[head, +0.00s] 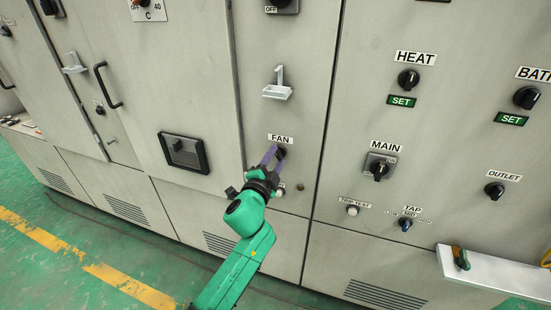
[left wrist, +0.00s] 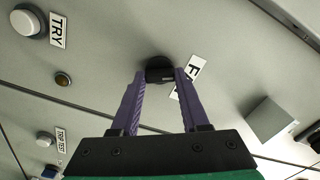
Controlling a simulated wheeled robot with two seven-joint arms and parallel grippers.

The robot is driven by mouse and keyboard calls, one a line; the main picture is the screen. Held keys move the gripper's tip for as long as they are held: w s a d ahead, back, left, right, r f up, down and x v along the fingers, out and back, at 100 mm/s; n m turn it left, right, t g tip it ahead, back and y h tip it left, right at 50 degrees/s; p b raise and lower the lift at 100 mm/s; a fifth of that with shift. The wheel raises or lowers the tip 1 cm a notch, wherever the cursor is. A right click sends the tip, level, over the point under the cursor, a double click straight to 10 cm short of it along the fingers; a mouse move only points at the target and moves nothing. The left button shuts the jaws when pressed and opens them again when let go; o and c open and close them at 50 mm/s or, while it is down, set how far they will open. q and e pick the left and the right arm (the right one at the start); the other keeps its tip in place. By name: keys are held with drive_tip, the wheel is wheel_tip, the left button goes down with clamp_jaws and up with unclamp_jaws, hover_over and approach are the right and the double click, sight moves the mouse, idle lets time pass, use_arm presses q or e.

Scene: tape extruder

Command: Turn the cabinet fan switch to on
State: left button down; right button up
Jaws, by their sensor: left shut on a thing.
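The fan switch is a black knob (head: 281,153) just below the FAN label (head: 280,139) on the grey cabinet front. My left gripper (head: 272,156) reaches up to it from below in the head view. In the left wrist view the purple fingers (left wrist: 160,80) are shut on the black knob (left wrist: 159,66), one on each side. The FAN label (left wrist: 196,69) is partly hidden by a finger there. The on and off marks of this switch cannot be read. My right gripper is in neither view.
White buttons labelled TRY (left wrist: 27,22) and TRIP TEST (head: 352,210) sit nearby. A latch handle (head: 277,90) sticks out above the switch. The MAIN switch (head: 378,168) and HEAT knob (head: 408,79) are on the panel to the right.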

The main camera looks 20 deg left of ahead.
use_arm(q)
drive_tip(key=m, duration=0.5)
drive_tip(key=shift+m, duration=0.4)
idle(0.3)
drive_tip(key=shift+c, duration=2)
unclamp_jaws()
drive_tip(key=s+b, duration=0.1)
drive_tip(key=s, duration=1.3)
drive_tip(key=shift+s+a, duration=0.25)
drive_tip(key=shift+a, duration=0.2)
